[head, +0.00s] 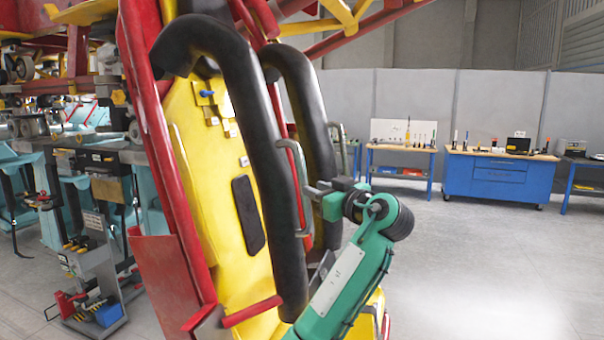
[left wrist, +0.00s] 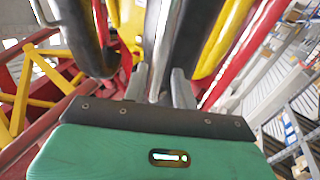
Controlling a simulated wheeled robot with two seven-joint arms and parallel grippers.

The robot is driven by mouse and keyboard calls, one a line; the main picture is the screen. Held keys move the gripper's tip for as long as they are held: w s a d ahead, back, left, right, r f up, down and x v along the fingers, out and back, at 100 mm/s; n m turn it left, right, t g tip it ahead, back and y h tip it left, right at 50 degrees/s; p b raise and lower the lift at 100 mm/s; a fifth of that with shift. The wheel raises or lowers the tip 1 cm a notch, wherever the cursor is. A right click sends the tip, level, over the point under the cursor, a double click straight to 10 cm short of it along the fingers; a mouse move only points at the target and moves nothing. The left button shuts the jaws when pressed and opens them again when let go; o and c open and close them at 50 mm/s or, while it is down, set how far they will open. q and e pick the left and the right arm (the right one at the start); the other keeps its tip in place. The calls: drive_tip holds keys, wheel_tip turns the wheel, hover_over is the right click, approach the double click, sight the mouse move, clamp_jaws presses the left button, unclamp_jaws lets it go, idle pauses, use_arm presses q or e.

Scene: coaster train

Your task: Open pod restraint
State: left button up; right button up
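The pod restraint (head: 262,150) is a pair of thick black padded bars over a yellow seat (head: 200,150) in a red frame. It lies close in front of the seat back in the head view. A grey tubular handle (head: 296,165) is fixed along the near bar. My left gripper (head: 312,190) reaches from the right to this handle. In the left wrist view, the handle (left wrist: 160,50) runs between the two grey fingers of the gripper (left wrist: 158,88). The fingers stand apart, with a gap visible beside the handle. Whether either touches it is unclear. My right gripper is not seen.
A second grey handle (head: 339,150) is on the far bar. Red and yellow beams (head: 345,25) cross above the pod. Machinery (head: 95,180) stands at the left. A blue workbench (head: 497,175) stands far back right; the floor before it is clear.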

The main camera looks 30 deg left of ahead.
sight(305, 183)
use_arm(q)
drive_tip(key=p+x, duration=0.2)
drive_tip(key=x, duration=0.2)
drive_tip(key=shift+a+r, duration=0.2)
drive_tip(key=shift+f+p+x, duration=0.2)
drive_tip(key=shift+p+x, duration=0.3)
drive_tip(key=shift+x, duration=0.5)
clamp_jaws()
